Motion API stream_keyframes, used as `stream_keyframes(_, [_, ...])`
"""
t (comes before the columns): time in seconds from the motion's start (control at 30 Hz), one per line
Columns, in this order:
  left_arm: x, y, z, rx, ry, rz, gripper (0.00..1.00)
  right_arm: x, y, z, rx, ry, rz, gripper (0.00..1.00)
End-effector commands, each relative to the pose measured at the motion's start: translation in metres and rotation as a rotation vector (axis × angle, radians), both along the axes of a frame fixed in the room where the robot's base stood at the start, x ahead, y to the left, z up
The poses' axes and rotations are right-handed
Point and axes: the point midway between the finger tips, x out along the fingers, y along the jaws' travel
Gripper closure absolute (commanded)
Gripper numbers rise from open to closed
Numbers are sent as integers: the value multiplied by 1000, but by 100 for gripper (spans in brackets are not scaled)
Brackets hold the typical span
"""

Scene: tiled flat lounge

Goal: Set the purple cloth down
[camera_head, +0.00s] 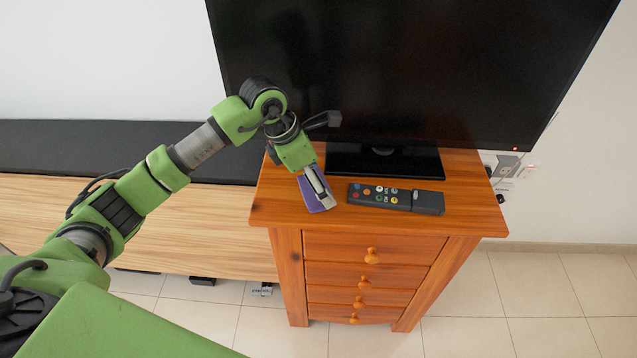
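The purple cloth (309,198) is at the left part of the wooden cabinet's top (414,208), near its front edge. My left gripper (319,189) points down at the cloth, and its pale finger covers part of it. Cloth shows on both sides of the finger. I cannot tell whether the fingers are closed on the cloth, or whether the cloth rests fully on the wood. My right gripper is not in view.
A black remote with coloured buttons (395,198) lies right of the cloth. A large television (410,70) stands behind on a black base (385,165). A low bench with a dark top (130,148) is at left. Bare wood lies at the cabinet top's right end.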

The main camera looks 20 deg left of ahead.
Motion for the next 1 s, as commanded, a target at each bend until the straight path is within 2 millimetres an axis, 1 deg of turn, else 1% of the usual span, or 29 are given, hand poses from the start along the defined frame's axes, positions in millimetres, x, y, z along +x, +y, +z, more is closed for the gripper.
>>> stream_keyframes(0.17, [0, 0, 2, 0, -2, -1, 42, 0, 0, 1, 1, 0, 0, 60])
stream_keyframes(0.3, [0, 0, -3, 0, -2, -1, 42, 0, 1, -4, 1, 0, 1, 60])
stream_keyframes(0.33, [0, 0, -3, 0, -2, -1, 15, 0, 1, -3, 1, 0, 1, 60])
stream_keyframes(0.4, [0, 0, -1, -1, -1, -1, 1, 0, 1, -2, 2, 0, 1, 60])
stream_keyframes(0.77, [0, 0, 0, 0, 0, -1, 1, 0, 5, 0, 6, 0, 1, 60])
stream_keyframes(0.83, [0, 0, 4, -1, -1, 0, 1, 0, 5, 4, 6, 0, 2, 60])
stream_keyframes(0.87, [0, 1, 6, 1, -2, 0, 1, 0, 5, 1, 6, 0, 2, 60])
stream_keyframes(0.97, [-3, 7, 20, 2, -5, 0, 1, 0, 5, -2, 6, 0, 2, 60])
stream_keyframes(1.0, [-6, 9, 27, 2, -5, 0, 1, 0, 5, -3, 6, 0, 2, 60])
